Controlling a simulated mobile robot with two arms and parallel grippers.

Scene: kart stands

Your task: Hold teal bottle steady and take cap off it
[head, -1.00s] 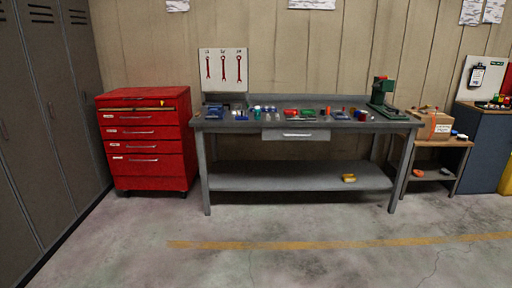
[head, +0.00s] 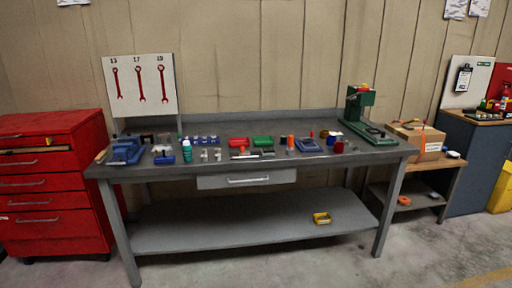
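A small teal bottle (head: 187,151) stands upright on the grey workbench (head: 130,172), on the left half of its top. Its top end looks dark, and the cap is too small to make out clearly. A blue item (head: 164,159) lies just left of the bottle, and small pale fittings (head: 205,155) stand to its right. Neither of my grippers shows in the head view.
A blue vise-like tool (head: 125,150) sits at the bench's left end. Red (head: 239,142) and green (head: 262,141) trays are mid-bench; a green press (head: 361,108) stands at the right. A red drawer cabinet (head: 45,190) is left. The drawer (head: 246,180) is shut.

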